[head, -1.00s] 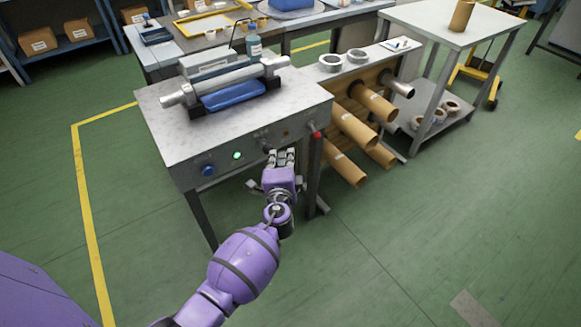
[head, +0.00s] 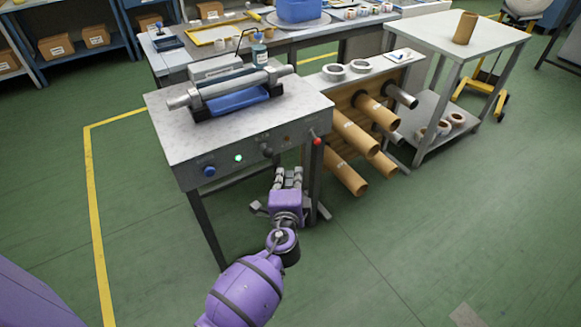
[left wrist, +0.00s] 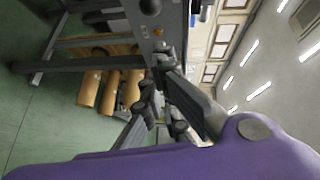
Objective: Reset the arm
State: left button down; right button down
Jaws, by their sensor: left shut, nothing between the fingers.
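My left arm is purple and comes in from the bottom of the head view. Its gripper (head: 288,178) hangs in front of the rewinder's front panel, below the black knob (head: 266,150), apart from it. The fingers are shut and hold nothing. In the left wrist view the grey fingers (left wrist: 150,95) point toward the panel (left wrist: 150,35). The rewinder (head: 235,125) is a grey-topped machine with a blue button (head: 209,171), a lit green button (head: 238,158) and a red knob (head: 317,141) on its front. My right gripper is not in view.
Cardboard tubes (head: 348,176) stick out from a rack right of the rewinder, near the gripper. A grey side table (head: 450,35) stands further right. The green floor (head: 420,250) in front is clear. A yellow line (head: 93,210) runs at the left.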

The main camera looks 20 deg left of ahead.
pick_arm(q)
jog(key=v, duration=0.5)
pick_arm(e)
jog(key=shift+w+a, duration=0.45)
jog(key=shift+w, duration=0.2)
